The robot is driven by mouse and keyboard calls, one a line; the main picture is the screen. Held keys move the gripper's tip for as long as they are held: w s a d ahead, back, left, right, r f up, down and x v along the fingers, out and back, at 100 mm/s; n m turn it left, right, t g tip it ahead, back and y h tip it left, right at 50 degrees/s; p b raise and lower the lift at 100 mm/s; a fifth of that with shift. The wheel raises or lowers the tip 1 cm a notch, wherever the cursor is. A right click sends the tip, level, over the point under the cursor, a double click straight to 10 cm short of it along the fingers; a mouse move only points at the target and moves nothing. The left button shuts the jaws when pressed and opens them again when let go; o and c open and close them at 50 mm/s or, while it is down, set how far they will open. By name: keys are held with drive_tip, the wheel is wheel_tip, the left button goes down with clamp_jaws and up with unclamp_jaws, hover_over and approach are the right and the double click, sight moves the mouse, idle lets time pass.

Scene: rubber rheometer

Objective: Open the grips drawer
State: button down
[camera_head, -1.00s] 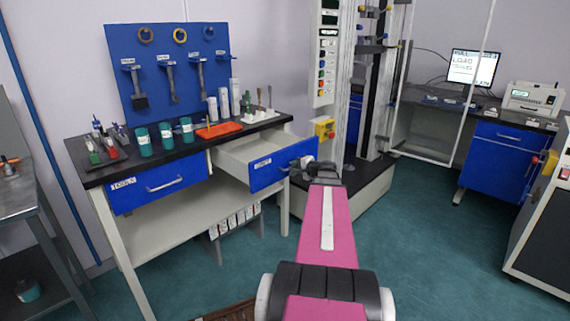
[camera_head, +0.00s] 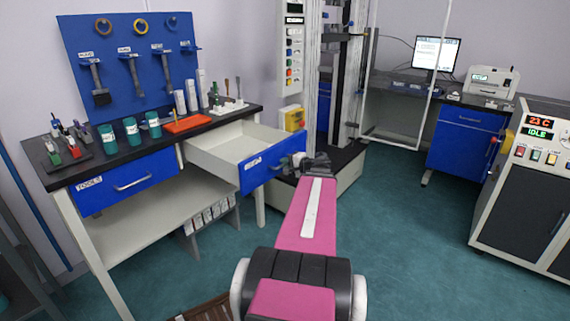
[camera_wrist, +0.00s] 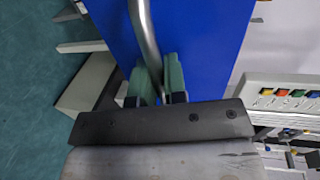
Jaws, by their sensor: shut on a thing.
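The grips drawer (camera_head: 272,176) is the right-hand drawer of the black-topped bench. It stands well out of the bench, and its pale interior looks empty where it shows. Its blue front bears a small white label, too blurred to read surely. My gripper (camera_head: 300,160) is at the right part of this front. In the wrist view my gripper's green fingers (camera_wrist: 160,80) are shut on the curved metal handle (camera_wrist: 145,32) of the blue drawer front (camera_wrist: 205,40). In the head view my arm and wrist hide most of the handle.
The left drawer, labelled TOOLS (camera_head: 125,187), is closed. Teal cups (camera_head: 130,130), an orange tray (camera_head: 187,123) and small tools stand on the bench top (camera_head: 75,173). A tall machine frame (camera_head: 345,90) rises just behind the drawer front. The green floor (camera_head: 400,230) at right is clear.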

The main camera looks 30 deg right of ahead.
drive_tip(key=c, duration=1.2)
unclamp_jaws()
drive_tip(key=v, duration=1.1)
drive_tip(key=shift+f, duration=0.1)
